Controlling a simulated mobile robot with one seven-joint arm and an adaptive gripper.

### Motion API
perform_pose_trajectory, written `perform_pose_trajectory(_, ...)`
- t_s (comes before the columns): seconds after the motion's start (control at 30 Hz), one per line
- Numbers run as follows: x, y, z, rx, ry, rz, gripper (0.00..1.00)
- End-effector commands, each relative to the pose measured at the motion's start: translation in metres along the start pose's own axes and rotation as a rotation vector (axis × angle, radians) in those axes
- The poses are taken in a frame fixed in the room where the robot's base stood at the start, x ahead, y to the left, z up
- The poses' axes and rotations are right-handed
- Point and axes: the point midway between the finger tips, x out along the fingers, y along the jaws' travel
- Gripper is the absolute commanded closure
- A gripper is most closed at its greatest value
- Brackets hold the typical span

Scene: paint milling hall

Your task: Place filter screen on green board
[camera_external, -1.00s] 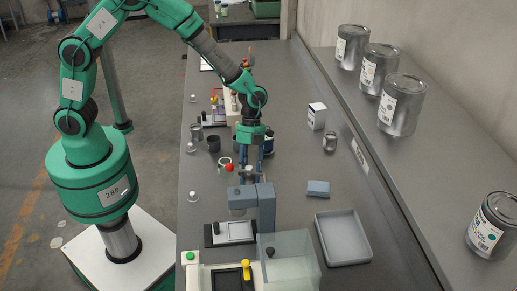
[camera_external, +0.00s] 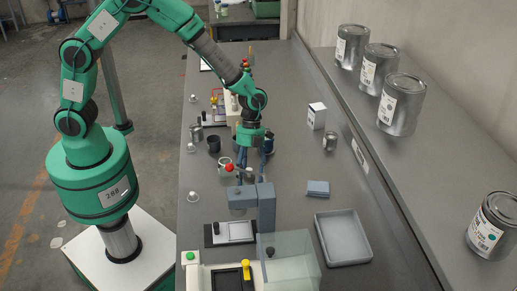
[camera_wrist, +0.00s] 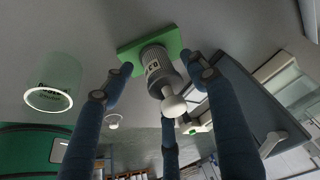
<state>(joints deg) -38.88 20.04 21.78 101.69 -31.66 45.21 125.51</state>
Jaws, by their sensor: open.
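In the wrist view a grey ribbed cylinder (camera_wrist: 158,70) with a pale round knob stands on a small green board (camera_wrist: 129,52); it may be the filter screen, but I cannot tell for sure. My gripper (camera_wrist: 160,80) is open, its blue fingers spread around this cylinder with gaps visible at both sides. In the external view my gripper (camera_external: 254,170) points down over the bench behind the grey lever device. The cylinder (camera_external: 249,174) shows small below the fingers there. The green board is hidden in that view.
A blue-grey block (camera_external: 318,188) and a tray (camera_external: 343,238) lie right. Open bench lies between.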

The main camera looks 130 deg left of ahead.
Motion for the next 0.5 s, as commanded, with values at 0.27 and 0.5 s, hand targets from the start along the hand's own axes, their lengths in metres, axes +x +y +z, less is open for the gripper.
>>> perform_pose_trajectory(0.27, -0.012, -0.001, -0.001, 0.0, 0.0, -0.001, 0.42)
perform_pose_trajectory(0.5, -0.047, -0.001, -0.001, 0.001, -0.001, -0.003, 0.42)
